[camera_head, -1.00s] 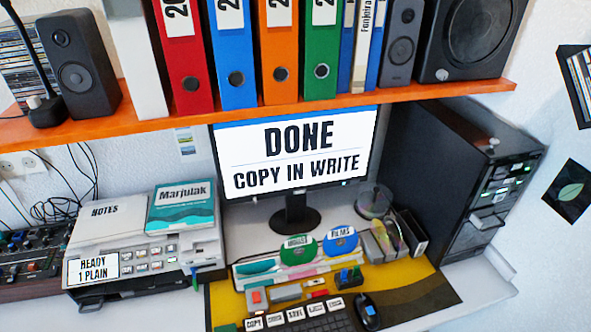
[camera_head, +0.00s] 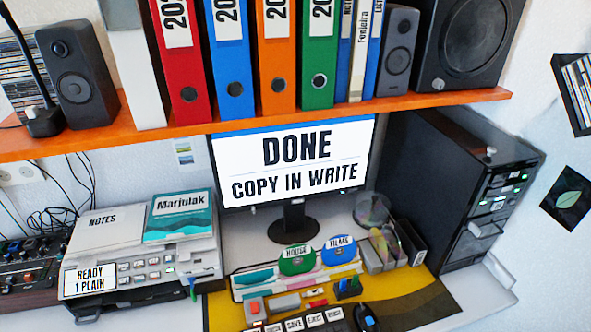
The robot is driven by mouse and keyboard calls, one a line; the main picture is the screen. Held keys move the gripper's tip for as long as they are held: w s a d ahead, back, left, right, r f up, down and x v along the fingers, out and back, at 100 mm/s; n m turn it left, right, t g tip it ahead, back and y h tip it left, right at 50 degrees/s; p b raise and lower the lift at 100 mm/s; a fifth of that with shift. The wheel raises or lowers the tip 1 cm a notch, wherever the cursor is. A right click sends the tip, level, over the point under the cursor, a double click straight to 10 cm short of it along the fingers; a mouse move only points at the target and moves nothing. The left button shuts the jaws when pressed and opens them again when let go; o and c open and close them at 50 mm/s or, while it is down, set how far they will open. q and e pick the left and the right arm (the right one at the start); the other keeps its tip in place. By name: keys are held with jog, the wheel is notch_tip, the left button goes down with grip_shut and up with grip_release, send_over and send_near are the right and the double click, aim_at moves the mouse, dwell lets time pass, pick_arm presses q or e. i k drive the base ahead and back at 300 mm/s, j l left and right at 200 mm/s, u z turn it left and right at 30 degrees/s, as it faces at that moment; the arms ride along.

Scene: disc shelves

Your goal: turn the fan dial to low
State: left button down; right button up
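I cannot make out a fan or a fan dial in the head view. A round, partly see-through item (camera_head: 372,208) stands on the desk right of the monitor, too small and unclear to identify. Neither of my grippers shows in the view.
An orange shelf (camera_head: 300,121) with binders and speakers spans above the monitor (camera_head: 290,165). A printer (camera_head: 140,272) stands left, a black computer tower (camera_head: 440,185) right. Disc holders with green and blue discs (camera_head: 297,259) and a keyboard (camera_head: 310,320) fill the desk's middle.

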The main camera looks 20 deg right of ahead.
aim_at(490, 150)
jog(key=z, duration=1.45)
